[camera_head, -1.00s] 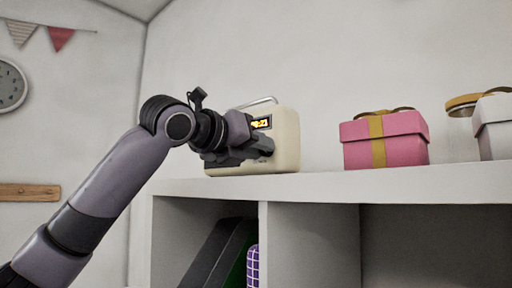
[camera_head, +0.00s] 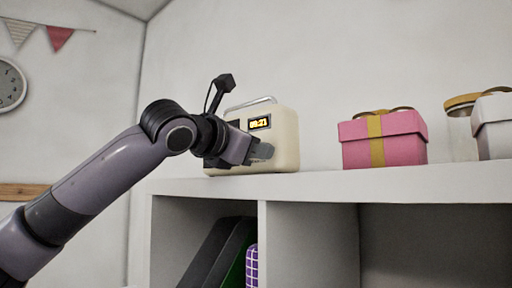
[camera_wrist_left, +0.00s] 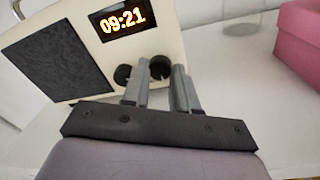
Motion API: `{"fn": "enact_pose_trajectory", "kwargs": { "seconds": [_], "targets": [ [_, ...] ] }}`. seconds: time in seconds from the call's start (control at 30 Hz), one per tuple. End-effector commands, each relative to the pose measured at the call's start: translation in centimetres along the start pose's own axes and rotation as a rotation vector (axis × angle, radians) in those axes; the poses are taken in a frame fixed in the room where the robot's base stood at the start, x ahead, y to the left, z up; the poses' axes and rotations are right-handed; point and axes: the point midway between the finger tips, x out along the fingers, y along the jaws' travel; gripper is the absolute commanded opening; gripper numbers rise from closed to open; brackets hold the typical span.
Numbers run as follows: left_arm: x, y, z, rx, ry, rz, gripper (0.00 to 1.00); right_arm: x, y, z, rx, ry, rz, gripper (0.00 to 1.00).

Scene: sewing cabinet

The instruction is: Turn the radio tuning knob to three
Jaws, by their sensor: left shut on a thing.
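The cream radio (camera_head: 288,130) stands on top of the white cabinet, with a handle and a lit display (camera_head: 260,122). The display reads 09:21 in the left wrist view (camera_wrist_left: 123,19). Below it are two dark round knobs, a left one (camera_wrist_left: 122,74) and a right one (camera_wrist_left: 160,65). My left gripper (camera_head: 268,150) is at the radio's front and hides its lower face in the head view. In the left wrist view its fingers (camera_wrist_left: 161,70) stand either side of the right knob and are shut on it. I cannot read any knob marking. My right gripper is out of view.
A pink gift box (camera_head: 352,150) with a gold ribbon stands to the right of the radio. Beyond it are a jar (camera_head: 460,125) and a white box (camera_head: 495,138). The cabinet top (camera_head: 330,184) is bare between radio and pink box.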

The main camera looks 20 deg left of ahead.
Motion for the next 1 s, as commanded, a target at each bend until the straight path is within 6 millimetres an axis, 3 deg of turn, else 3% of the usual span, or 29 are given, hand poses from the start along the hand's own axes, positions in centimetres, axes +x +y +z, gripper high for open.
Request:
{"fn": "enact_pose_trajectory", "kwargs": {
  "seconds": [0.33, 0.87, 0.9, 0.93, 1.0],
  "targets": [
    [0.09, -0.17, -0.32, 0.100, 0.002, 0.001, 0.00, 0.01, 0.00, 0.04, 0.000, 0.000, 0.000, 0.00],
    [0.12, -0.21, -0.34, 0.117, 0.001, 0.001, 0.00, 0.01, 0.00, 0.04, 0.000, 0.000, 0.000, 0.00],
    [0.12, -0.21, -0.34, 0.117, 0.001, 0.001, 0.31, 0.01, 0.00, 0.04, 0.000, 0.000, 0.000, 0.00],
    [0.12, -0.21, -0.33, 0.117, 0.000, 0.001, 0.39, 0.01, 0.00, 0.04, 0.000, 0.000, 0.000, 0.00],
    [0.11, -0.19, -0.28, 0.117, -0.001, 0.001, 0.39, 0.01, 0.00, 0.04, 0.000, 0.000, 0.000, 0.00]
  ]
}}
